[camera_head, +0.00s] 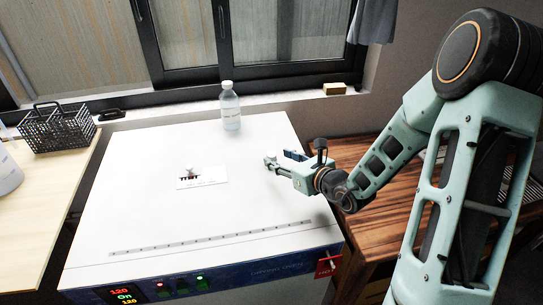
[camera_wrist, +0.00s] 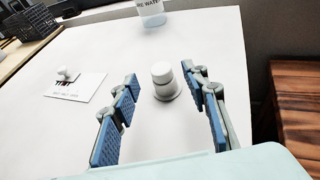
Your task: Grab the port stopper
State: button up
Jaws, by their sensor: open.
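A white, stepped round stopper (camera_wrist: 163,80) stands upright on the white top of the drying oven (camera_head: 140,215). In the wrist view it appears between the two blue-padded fingers of my gripper, with a gap on each side. My gripper (camera_head: 279,160) is open and empty, low over the right part of the oven top. A smaller white knob (camera_wrist: 66,74) stands at a printed card (camera_wrist: 75,89) to the left; the head view also shows this knob (camera_head: 190,169).
A clear bottle (camera_head: 230,106) stands at the oven's back edge. A black wire basket (camera_head: 62,130) is on the light table at left. A brown wooden table (camera_head: 370,220) is at right. A red tag (camera_head: 327,267) hangs at the oven's front. The oven top's middle is mostly clear.

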aim_at(272, 155)
jog(key=shift+x, duration=1.75)
jog(key=c, duration=0.9)
